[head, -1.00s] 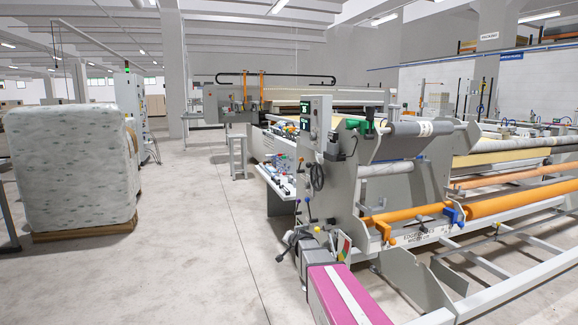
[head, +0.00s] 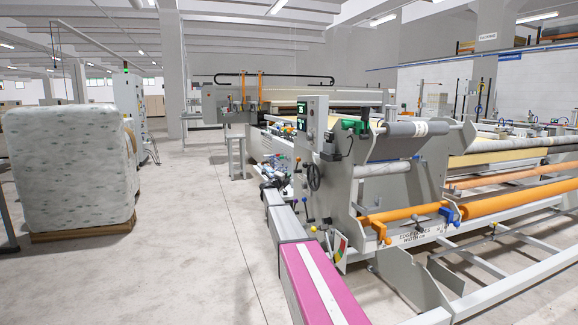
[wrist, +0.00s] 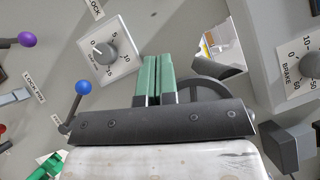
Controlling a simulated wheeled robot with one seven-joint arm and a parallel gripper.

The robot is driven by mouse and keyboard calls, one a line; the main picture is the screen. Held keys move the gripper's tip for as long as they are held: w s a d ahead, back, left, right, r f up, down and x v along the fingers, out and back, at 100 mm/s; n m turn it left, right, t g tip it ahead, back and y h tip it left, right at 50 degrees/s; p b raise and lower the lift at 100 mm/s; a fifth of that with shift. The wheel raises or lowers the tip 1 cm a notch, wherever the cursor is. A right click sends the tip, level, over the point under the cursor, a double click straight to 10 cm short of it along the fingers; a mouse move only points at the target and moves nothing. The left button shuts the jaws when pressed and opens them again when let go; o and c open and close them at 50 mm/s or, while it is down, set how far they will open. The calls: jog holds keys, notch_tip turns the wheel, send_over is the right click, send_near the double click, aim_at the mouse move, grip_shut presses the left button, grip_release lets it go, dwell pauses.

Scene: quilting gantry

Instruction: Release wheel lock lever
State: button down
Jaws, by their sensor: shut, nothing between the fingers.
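My gripper (wrist: 158,78) shows in the wrist view with its two green fingers together and nothing between them. Its fingertips point at a grey panel. A lever with a blue ball knob (wrist: 82,88) stands left of the fingers, apart from them. I cannot tell which lever is the wheel lock. A dark curved rim (wrist: 208,90), perhaps a wheel, is partly hidden behind the fingers. In the head view a handwheel (head: 313,177) sits on the machine's end panel.
A dial (wrist: 106,52) is up and left of the fingers, and a brake dial (wrist: 308,65) is at the right edge. The machine's orange roller (head: 405,213) extends right. A wrapped stack (head: 68,165) stands left, with clear floor (head: 195,240) between.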

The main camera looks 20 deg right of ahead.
jog(key=shift+w+d+r+m+g, duration=0.1)
jog(key=shift+w+r+m+g, duration=0.15)
jog(key=shift+m+g, duration=0.25)
jog(key=shift+d, duration=0.1)
jog(key=w+a+r+x, duration=0.1)
jog(key=w+x, duration=0.1)
jog(key=x, duration=1)
jog(key=shift+w+r, duration=0.2)
jog(key=shift+w+a+r, duration=0.1)
